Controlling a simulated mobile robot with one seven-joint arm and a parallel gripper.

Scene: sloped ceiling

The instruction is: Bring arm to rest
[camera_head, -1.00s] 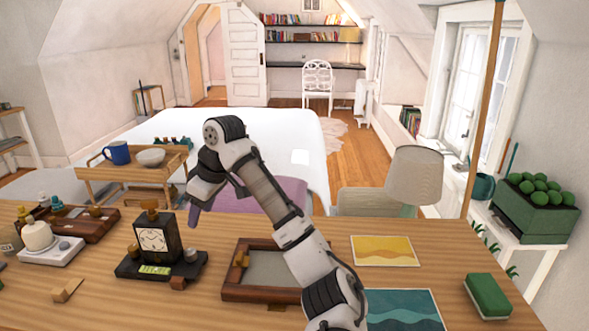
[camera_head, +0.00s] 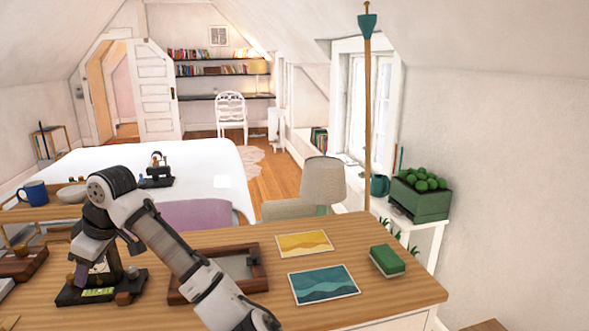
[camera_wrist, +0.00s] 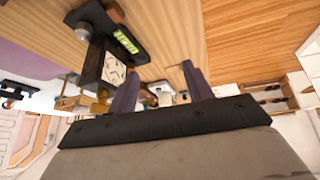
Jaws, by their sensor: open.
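My arm crosses the front of the head view, rising from the bottom edge to a bent elbow and coming down at the left. My gripper (camera_wrist: 162,92) is open and empty in the wrist view, with its two dark fingers well apart. In the head view its end hangs near the black desk clock (camera_head: 107,272) and partly hides it. In the wrist view the clock (camera_wrist: 114,70) shows beside the left finger, and I cannot tell how close it is.
On the wooden table (camera_head: 385,300) are a brown tray (camera_head: 259,270), a yellow picture (camera_head: 304,244), a teal picture (camera_head: 322,284) and a green block (camera_head: 387,261). A cart with a blue mug (camera_head: 34,194) and bowl (camera_head: 73,194) stands left. The table's right front is clear.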

